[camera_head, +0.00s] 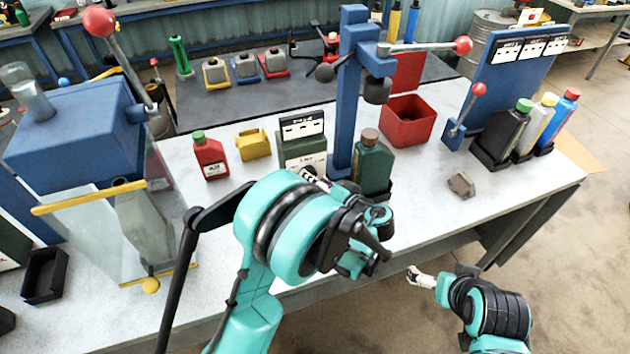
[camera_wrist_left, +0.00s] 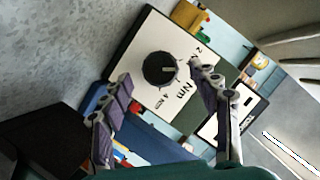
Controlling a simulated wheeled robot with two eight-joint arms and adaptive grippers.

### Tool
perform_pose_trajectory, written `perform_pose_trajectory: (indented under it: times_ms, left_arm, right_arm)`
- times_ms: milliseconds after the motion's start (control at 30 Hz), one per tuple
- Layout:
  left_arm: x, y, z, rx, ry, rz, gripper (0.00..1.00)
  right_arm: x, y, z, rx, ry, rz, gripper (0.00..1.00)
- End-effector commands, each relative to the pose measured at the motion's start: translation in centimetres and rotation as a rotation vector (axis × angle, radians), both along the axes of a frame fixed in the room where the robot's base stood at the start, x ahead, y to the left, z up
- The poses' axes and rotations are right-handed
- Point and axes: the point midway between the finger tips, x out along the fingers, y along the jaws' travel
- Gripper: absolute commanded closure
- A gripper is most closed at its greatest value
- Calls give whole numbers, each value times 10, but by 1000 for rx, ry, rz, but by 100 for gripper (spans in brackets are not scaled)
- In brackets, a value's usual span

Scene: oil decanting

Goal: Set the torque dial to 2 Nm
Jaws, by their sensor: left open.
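The torque dial (camera_wrist_left: 159,69) is a round black knob on a white panel (camera_wrist_left: 150,35), tilted in the left wrist view. A light mark on the knob faces the right finger. The panel carries "Nm" print; the exact setting is unclear. In the head view, the dial's green box (camera_head: 303,150) stands on the bench, its lower part behind my left arm. My left gripper (camera_wrist_left: 161,78) is open, one finger to each side of the knob; contact is not clear. My right gripper (camera_head: 420,279) is low in front of the bench, away from the box, its jaw opening too small to tell.
A green bottle (camera_head: 373,165) stands close right of the box, by a blue press column (camera_head: 347,110). A yellow bin (camera_head: 254,144) and red bottle (camera_head: 209,156) are left. A small brown block (camera_head: 461,185) lies right; the bench around it is clear.

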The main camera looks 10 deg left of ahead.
Motion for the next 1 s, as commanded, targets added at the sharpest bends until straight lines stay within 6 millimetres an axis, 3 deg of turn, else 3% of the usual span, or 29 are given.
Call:
perform_pose_trajectory:
  times_ms: [367, 567, 767, 1000]
  left_arm:
    - [6, 7, -2, -1, -1, 0, 39]
    - [6, 7, -2, -1, -1, 0, 89]
    - [5, 8, -2, -27, -18, 0, 89]
    - [3, 11, 0, -273, -184, 1, 89]
  right_arm:
    - [0, 0, -2, 0, 0, 0, 0]
    - [0, 0, -2, 0, 0, 0, 0]
    - [0, 0, -2, 0, 0, 0, 0]
    - [0, 0, -2, 0, 0, 0, 0]
